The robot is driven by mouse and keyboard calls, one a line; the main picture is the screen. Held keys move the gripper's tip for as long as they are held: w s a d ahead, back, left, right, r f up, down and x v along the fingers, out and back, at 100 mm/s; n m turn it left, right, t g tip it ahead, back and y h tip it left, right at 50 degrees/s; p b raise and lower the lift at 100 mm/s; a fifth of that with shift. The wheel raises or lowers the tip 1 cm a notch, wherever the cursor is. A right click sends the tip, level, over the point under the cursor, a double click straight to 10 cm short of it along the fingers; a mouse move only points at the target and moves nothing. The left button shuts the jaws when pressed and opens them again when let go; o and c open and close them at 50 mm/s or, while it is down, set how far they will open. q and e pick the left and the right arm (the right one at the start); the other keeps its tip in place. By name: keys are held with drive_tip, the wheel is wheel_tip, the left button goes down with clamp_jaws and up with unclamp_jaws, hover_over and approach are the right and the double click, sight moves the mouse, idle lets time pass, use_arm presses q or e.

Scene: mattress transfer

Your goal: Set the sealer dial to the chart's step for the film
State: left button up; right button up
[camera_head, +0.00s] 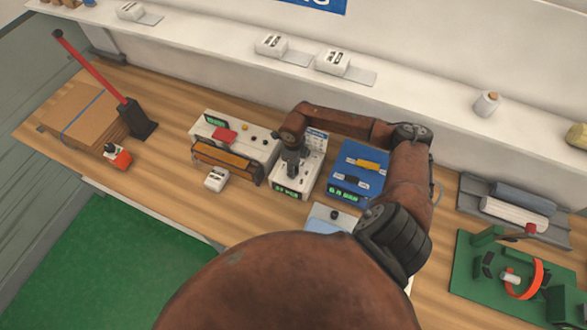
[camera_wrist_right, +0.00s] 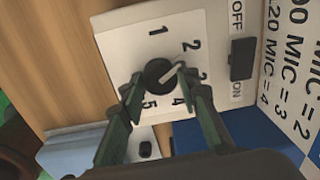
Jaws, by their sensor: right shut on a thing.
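The white sealer control box (camera_head: 283,187) stands mid-bench with a small green display. In the right wrist view its black dial (camera_wrist_right: 157,73) sits on a white plate (camera_wrist_right: 118,52) numbered 1 to 5. The dial's white pointer points between 2 and 3. My right gripper (camera_wrist_right: 162,88) is shut on the dial, a finger on either side; it reaches down over the box in the head view (camera_head: 291,168). The chart (camera_wrist_right: 293,85) stands beside the dial plate, partly cut off; "MIC = 2", "MIC = 3" and "MIC = 4" lines show. My left gripper is out of view.
An OFF/ON switch (camera_wrist_right: 243,60) is near the dial. The sealer (camera_head: 228,155) is left of the box, a blue case (camera_head: 358,172) right. Film rolls (camera_head: 515,210) lie in a grey rack. A green fixture (camera_head: 495,275) is far right. Cardboard (camera_head: 75,115) lies left.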

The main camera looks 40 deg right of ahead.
drive_tip(key=o, duration=1.2)
drive_tip(key=shift+c, duration=0.2)
drive_tip(key=shift+r, duration=0.15)
wheel_tip(320, 180, up, 12)
drive_tip(key=shift+s+a, duration=0.1)
drive_tip(key=shift+a, duration=0.05)
